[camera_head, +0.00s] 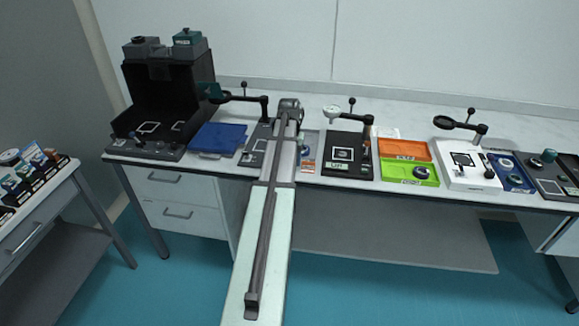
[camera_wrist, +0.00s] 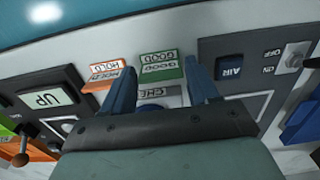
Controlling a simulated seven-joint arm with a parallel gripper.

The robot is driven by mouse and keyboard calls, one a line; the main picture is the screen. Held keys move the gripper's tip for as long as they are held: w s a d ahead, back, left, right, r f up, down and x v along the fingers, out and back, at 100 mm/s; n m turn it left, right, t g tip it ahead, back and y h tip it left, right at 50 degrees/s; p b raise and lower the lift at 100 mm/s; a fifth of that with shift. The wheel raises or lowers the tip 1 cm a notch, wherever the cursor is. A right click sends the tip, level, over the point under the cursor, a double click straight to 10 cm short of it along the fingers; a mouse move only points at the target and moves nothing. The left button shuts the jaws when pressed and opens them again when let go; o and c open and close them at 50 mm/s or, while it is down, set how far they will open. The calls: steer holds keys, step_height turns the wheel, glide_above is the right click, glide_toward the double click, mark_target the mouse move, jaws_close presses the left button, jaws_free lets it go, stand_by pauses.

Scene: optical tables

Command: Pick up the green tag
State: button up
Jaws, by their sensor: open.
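The green tag (camera_wrist: 160,66), lettered GOOD, stands on the pale bench in the wrist view. My gripper (camera_wrist: 162,84) is open, with one blue finger on each side of the tag's near end. In the head view my arm covers the spot, and neither the green tag nor the fingertips can be made out.
An orange HOLD tag (camera_wrist: 112,75) stands just left of the green one. A black unit with an UP plate (camera_wrist: 45,98) is farther left; a grey AIR panel with a switch (camera_wrist: 230,69) is to the right. A blue tray (camera_head: 216,138) lies left of my arm.

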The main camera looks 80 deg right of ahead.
steer(key=shift+f, duration=0.85)
steer(key=c, duration=0.7)
steer(key=shift+o, duration=0.2)
steer(key=shift+r, duration=0.1)
